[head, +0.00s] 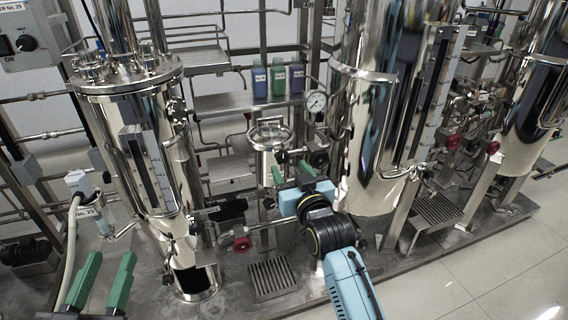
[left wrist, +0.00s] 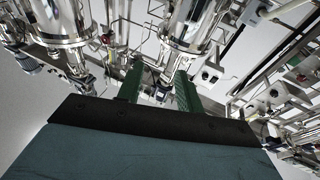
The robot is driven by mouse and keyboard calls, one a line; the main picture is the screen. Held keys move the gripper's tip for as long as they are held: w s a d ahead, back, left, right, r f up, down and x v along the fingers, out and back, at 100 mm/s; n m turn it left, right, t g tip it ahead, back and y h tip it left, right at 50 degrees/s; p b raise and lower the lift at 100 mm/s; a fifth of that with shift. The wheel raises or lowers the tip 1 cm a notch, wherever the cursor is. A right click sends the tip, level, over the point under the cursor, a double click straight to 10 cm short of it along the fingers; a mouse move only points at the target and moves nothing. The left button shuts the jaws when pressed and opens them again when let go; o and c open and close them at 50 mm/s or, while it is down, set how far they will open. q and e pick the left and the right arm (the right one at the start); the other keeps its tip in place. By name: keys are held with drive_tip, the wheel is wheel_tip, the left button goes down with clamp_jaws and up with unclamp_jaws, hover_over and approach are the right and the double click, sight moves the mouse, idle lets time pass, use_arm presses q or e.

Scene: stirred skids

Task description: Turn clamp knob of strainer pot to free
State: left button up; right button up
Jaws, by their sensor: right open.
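A small steel pot (head: 270,145) with a ringed lid stands in the middle of the head view, and looks like the strainer pot. A dark knob (head: 318,158) sits at its right side; I cannot tell if it is the clamp knob. My right gripper (head: 291,168) is open in front of the pot's lower part, its green fingers spread and pointing at it. The gripper and its wrist hide what lies behind. My left gripper (head: 112,255) is open and empty at the lower left, apart from the pot. Its spread fingers also show in the left wrist view (left wrist: 160,78).
A large steel vessel (head: 140,100) stands left of the pot and another (head: 375,110) stands right. A pressure gauge (head: 317,101), a red valve knob (head: 242,244) and pipes crowd the pot. Tile floor (head: 480,275) is clear at lower right.

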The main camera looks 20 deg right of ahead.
sight(283, 158)
drive_tip(key=w+b, duration=0.1)
drive_tip(key=w, duration=0.2)
drive_tip(key=shift+w+f, duration=0.1)
drive_tip(key=shift+w, duration=0.2)
use_arm(q)
drive_tip(key=shift+s+r+t+h+b, duration=0.25)
drive_tip(key=shift+s+r+t, duration=0.15)
drive_tip(key=shift+r+t, duration=0.4)
drive_tip(key=shift+s+r+t+h+b, duration=0.15)
drive_tip(key=shift+s+r+t, duration=0.25)
drive_tip(key=shift+r+t, duration=0.45)
drive_tip(key=shift+s+r+t+h+b, duration=0.15)
drive_tip(key=shift+s+r+t+h, duration=0.2)
drive_tip(key=shift+r+t, duration=0.45)
use_arm(e)
drive_tip(key=shift+w+a, duration=0.1)
drive_tip(key=shift+w, duration=0.8)
use_arm(q)
drive_tip(key=shift+r, duration=0.15)
use_arm(e)
drive_tip(key=shift+c, duration=0.3)
